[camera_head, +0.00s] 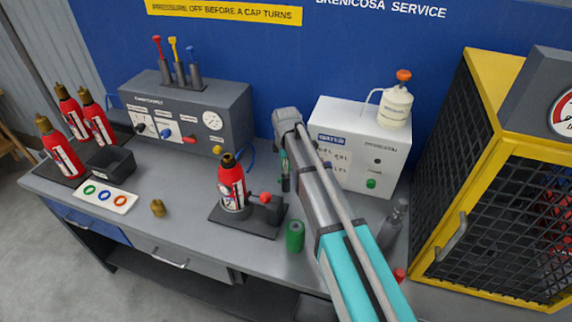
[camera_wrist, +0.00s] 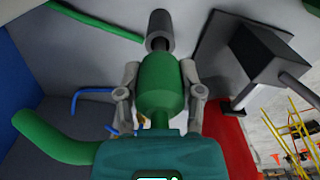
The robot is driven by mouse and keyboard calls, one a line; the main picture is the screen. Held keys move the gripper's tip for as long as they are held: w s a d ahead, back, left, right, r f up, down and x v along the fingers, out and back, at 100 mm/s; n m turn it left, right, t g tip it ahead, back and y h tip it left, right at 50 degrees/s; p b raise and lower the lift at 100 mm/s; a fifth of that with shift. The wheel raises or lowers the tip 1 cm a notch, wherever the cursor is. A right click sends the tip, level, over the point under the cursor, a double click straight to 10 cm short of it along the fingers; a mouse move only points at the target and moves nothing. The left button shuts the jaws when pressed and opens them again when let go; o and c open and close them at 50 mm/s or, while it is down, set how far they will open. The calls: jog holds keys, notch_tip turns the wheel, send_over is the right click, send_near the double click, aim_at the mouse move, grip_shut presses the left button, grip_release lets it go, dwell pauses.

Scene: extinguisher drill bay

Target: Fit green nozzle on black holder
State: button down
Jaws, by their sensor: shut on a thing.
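In the wrist view my gripper (camera_wrist: 160,88) has a finger on each side of a green nozzle (camera_wrist: 160,72) and is shut on it. A dark grey cylinder (camera_wrist: 159,24), which looks like the black holder, lies straight beyond the nozzle's far end, with a short grey tip between them. I cannot tell whether they touch or are joined. In the head view my gripper (camera_head: 286,172) points down over the bench, right of the red extinguisher (camera_head: 232,187). The arm largely hides the held nozzle there.
The extinguisher stands on a dark base (camera_head: 250,218). A brass cap (camera_head: 158,208) lies left. A green hose (camera_wrist: 55,138) curves nearby.

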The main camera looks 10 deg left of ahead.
jog(key=shift+f+b, duration=1.5)
jog(key=shift+f, duration=0.15)
jog(key=shift+f, duration=0.15)
jog(key=shift+c, duration=0.8)
grip_release()
